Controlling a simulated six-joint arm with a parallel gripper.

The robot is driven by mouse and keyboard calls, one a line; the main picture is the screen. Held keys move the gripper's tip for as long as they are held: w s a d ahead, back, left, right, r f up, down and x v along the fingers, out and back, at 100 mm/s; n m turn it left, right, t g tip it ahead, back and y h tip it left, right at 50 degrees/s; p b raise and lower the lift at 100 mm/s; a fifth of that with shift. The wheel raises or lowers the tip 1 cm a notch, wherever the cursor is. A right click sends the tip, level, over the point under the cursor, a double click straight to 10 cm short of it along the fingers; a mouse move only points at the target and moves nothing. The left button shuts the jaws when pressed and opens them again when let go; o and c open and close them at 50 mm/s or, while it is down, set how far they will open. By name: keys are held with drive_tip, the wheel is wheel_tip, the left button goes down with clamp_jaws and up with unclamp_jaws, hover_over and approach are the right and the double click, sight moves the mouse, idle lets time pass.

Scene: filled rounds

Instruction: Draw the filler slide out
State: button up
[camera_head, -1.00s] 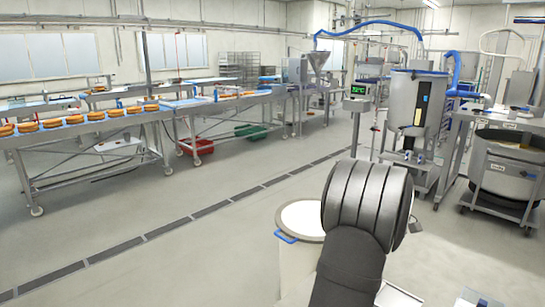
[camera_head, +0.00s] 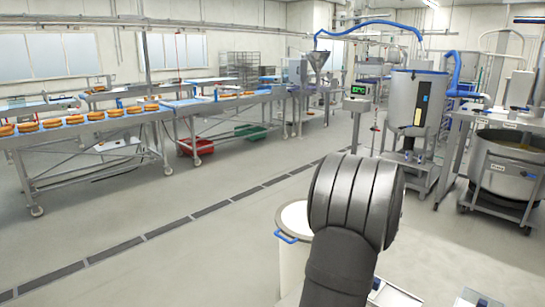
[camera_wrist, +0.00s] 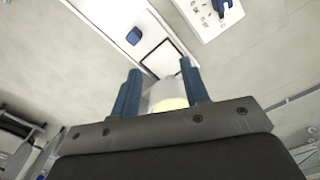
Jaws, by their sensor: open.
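My gripper (camera_wrist: 160,84) is open in the wrist view, with its two blue fingers apart. A pale, translucent rounded thing with a yellowish end (camera_wrist: 170,95) shows between and beyond the fingers; I cannot tell whether they touch it. Beyond the fingertips is a white panel or box (camera_wrist: 124,14) with a dark blue knob (camera_wrist: 134,36) on it. I cannot tell which part is the filler slide. In the head view, my arm hides the gripper; a small part of a white box (camera_head: 398,294) with blue on it shows at the bottom edge.
A white plate (camera_wrist: 207,16) with holes and a blue piece lies at the upper right in the wrist view. In the head view, a white bin (camera_head: 292,262) with a blue handle stands beside my arm. A conveyor (camera_head: 85,128) with round pastries runs along the left. Open floor lies between.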

idle(0.3)
clamp_jaws()
drive_tip(key=s+d+n+t+y, duration=0.2)
drive_tip(key=d+n+t+y, duration=0.1)
drive_tip(key=d+n, duration=0.2)
drive_tip(key=x, duration=1)
drive_tip(key=shift+d+f, duration=0.15)
drive_tip(key=shift+f, duration=0.3)
